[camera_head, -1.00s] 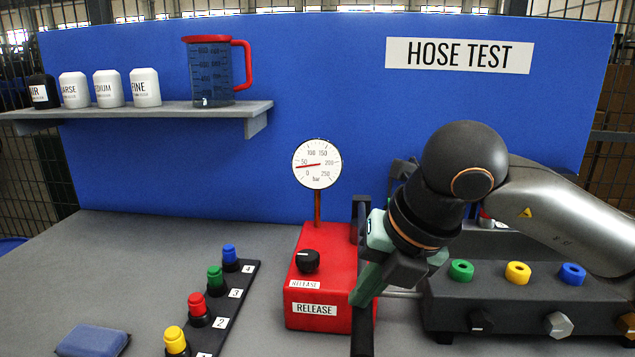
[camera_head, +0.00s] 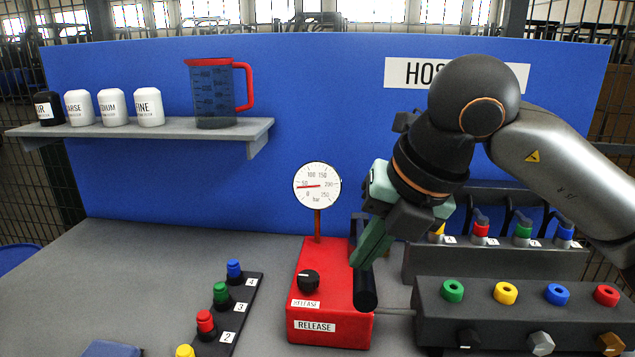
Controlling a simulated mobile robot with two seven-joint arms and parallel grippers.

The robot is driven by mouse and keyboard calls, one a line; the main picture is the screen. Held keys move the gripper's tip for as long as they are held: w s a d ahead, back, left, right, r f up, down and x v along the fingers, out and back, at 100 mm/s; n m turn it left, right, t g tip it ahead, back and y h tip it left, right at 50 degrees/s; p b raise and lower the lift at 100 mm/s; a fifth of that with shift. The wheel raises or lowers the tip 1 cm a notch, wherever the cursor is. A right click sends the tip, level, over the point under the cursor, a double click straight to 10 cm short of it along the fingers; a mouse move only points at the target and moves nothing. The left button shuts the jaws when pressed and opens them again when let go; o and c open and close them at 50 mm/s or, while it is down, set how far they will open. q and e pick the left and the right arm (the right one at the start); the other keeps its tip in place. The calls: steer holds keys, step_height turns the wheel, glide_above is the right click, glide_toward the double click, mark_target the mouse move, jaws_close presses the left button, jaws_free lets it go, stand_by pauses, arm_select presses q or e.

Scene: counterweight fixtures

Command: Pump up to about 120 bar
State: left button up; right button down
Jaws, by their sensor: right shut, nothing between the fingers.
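The red pump (camera_head: 330,275) stands on the table with a black release knob (camera_head: 308,281) on top and RELEASE labels. Its round white gauge (camera_head: 317,178) stands on a red stem; the needle points left, near the 50 mark. A black pump lever (camera_head: 366,288) runs along the pump's right side. My right gripper (camera_head: 358,262) is shut and empty, its green fingers over the lever and overlapping it in the picture; I cannot tell whether they touch. It hides part of the lever. My left gripper is not in view.
A dark block with coloured rings (camera_head: 430,310) stands right of the pump, with a hose rack (camera_head: 490,262) behind it. A strip of numbered coloured plugs (camera_head: 240,310) lies left. A shelf (camera_head: 150,132) holds bottles and a jug (camera_head: 213,95).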

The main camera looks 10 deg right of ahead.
mark_target(370, 276)
step_height(370, 276, down, 6)
steer(key=b, duration=0.6)
steer(key=shift+f, duration=0.25)
arm_select(q)
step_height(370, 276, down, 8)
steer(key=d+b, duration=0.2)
steer(key=b, duration=0.3)
arm_select(e)
step_height(370, 276, down, 6)
step_height(370, 276, up, 8)
steer(key=p, duration=0.5)
steer(key=shift+f, duration=0.25)
step_height(370, 276, up, 5)
steer(key=p, duration=0.4)
steer(key=shift+f, duration=0.1)
steer(key=shift+r, duration=0.2)
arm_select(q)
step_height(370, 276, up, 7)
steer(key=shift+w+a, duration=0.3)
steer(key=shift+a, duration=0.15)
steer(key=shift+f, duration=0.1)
arm_select(e)
steer(key=shift+f, duration=0.1)
